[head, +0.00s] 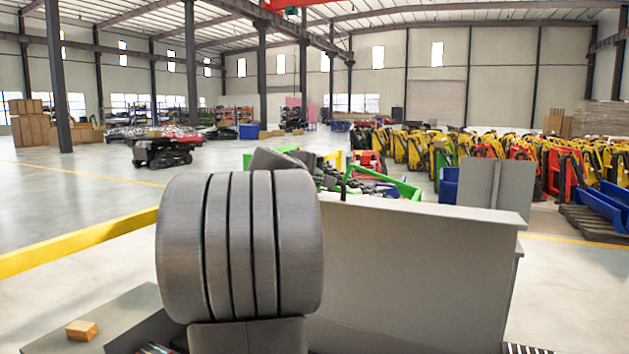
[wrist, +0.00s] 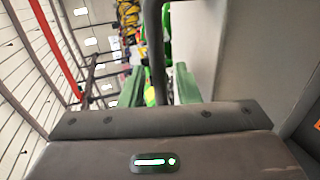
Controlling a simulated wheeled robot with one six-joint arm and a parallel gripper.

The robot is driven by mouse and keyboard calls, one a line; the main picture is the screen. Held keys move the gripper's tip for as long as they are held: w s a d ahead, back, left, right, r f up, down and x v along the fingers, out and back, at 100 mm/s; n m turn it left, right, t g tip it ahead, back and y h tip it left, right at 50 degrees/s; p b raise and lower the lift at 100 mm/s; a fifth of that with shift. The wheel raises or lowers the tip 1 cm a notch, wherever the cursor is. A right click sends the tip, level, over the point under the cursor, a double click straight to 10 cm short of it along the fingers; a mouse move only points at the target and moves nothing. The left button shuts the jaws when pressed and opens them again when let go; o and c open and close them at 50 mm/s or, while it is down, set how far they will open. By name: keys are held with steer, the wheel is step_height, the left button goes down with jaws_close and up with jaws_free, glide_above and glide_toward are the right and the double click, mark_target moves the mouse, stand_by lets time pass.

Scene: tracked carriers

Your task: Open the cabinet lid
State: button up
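The cabinet (head: 420,270) is a pale grey box at centre right in the head view. Its flat top edge shows, and the lid looks closed, though its far side is hidden. In the wrist view its grey panel (wrist: 255,50) fills the right. A dark bar (wrist: 155,50), which looks like a handle, runs down from the top centre. My gripper (wrist: 160,88) seems to have two green fingers, apart, one on each side of the bar. I cannot tell whether either touches it. In the head view my large grey arm joint hides the gripper.
A small wooden block (head: 82,330) lies on a grey surface at lower left. A yellow rail (head: 75,240) runs behind it. Many yellow and red carriers (head: 430,150) stand beyond the cabinet. A dark tracked carrier (head: 165,150) stands on open floor at left.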

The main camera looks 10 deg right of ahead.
jaws_close()
steer(key=shift+s+a+f+b, duration=0.2)
steer(key=shift+s+f+b, duration=0.15)
steer(key=shift+b, duration=0.65)
steer(key=s+a+f+t+h+b, duration=0.1)
steer(key=s+a+b, duration=0.3)
steer(key=b, duration=0.6)
steer(key=shift+s+t, duration=0.3)
steer(key=shift+s, duration=0.5)
